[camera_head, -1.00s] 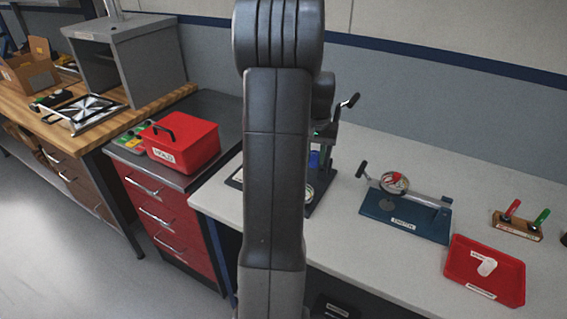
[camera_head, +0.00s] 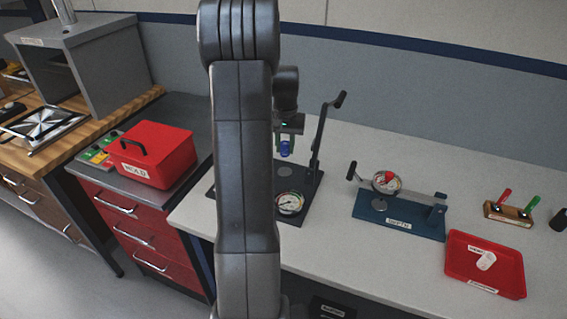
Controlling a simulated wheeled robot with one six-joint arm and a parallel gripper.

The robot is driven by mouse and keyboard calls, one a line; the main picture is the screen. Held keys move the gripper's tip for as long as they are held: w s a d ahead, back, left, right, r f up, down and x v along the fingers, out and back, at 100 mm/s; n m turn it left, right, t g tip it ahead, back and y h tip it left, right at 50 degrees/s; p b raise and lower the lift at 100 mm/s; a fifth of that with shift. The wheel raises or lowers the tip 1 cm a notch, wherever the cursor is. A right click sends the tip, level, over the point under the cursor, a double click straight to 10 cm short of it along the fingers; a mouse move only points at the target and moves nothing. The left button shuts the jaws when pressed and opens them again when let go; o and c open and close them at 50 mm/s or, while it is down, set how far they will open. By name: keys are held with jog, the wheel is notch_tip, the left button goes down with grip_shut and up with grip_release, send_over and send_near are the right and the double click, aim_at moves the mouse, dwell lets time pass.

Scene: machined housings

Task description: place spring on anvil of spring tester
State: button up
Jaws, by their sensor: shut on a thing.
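The spring tester (camera_head: 313,185) stands on the light bench behind and right of my arm. It has a dark base, a round dial gauge (camera_head: 289,203), a lever with a black handle and a grey disc-shaped anvil (camera_head: 285,171). My gripper (camera_head: 285,150) shows small, just right of my arm's big link. It is shut on a small blue piece, which looks like the spring (camera_head: 285,146). In the picture the spring is just above the anvil, seemingly apart from it; the exact height is hard to tell. My arm hides the tester's left part.
A blue gauge fixture (camera_head: 400,218) stands right of the tester. A red tray (camera_head: 460,268) with a whitish piece lies near the bench's front edge. A small wooden stand (camera_head: 510,214) holds red and green handles. A red box (camera_head: 170,165) sits on the left cabinet.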

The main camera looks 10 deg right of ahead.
aim_at(285, 171)
jog(key=shift+s+f+p, duration=0.1)
jog(key=shift+f+p, duration=0.2)
jog(key=shift+f, duration=3)
jog(key=shift+f, duration=0.1)
jog(key=o, duration=1)
notch_tip(285, 171, up, 12)
jog(key=shift+r+b, duration=0.1)
jog(key=shift+b, duration=0.25)
